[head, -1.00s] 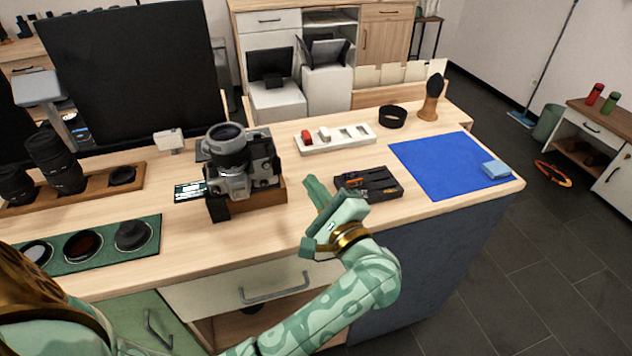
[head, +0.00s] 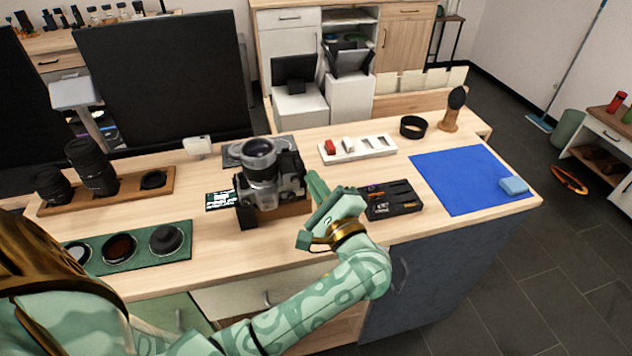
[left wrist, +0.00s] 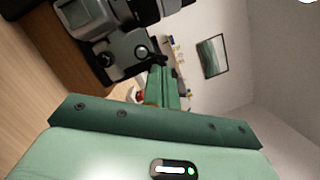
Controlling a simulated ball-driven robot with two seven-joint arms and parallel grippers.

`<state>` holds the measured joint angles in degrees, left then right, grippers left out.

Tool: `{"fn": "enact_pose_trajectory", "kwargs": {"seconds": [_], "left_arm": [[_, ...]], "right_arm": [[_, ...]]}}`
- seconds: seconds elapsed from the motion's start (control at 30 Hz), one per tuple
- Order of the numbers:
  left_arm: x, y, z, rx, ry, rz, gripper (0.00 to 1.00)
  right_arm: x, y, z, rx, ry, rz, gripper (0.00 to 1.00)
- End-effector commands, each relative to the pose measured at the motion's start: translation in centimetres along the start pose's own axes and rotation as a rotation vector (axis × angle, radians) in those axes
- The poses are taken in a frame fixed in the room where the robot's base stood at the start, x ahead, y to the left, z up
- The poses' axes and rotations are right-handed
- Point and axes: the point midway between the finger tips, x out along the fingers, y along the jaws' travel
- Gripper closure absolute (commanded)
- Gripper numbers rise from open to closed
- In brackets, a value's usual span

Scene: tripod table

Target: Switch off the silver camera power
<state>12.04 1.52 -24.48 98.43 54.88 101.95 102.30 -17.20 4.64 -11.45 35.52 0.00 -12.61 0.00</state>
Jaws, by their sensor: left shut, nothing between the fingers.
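The silver camera (head: 268,178) sits on a wooden stand (head: 294,206) in the middle of the table, its lens pointing up and forward. My left gripper (head: 316,186) is shut and empty, just to the right of the camera in the head view, with its fingertips close to the body's right side. In the left wrist view the camera (left wrist: 128,50) shows tilted at the upper left, with a round dial near the fingers (left wrist: 158,82). I cannot tell whether the fingers touch it. The power switch is too small to make out. My right gripper is not in view.
A black tool tray (head: 390,200) lies right of my left gripper, with a blue cloth (head: 455,180) beyond. A white tray (head: 357,150) is behind. Lenses stand on a wooden rack (head: 128,193); a green mat (head: 135,240) lies at front left.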

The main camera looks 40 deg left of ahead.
Motion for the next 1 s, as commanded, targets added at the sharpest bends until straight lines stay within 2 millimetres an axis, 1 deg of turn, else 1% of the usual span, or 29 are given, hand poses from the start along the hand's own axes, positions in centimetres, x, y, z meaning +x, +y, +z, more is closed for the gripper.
{"fn": "enact_pose_trajectory", "kwargs": {"seconds": [1.0], "left_arm": [[0.1,-0.3,0.4,-0.172,0.0,0.044,1.0]], "right_arm": [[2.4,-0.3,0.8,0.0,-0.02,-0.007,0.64]]}}
